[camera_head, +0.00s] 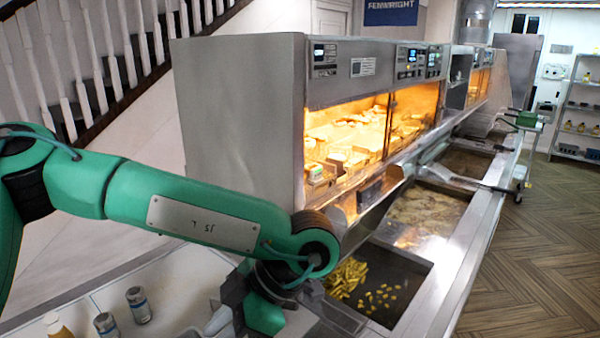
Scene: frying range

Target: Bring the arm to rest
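My green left arm reaches in from the left across the front of the view. Its wrist bends down beside the near fryer vat (405,268). My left gripper (232,308) is at the lower middle, above the light counter, partly behind the wrist and close to the lower picture edge. Its fingertips do not show clearly, so I cannot tell whether it is open or holds anything. My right arm and gripper are not in view.
Golden fries (345,275) lie in the near vat, right of my wrist. A steel heated cabinet (240,115) stands behind my arm. Shaker jars (138,304) and a yellowish bottle (56,325) stand at lower left.

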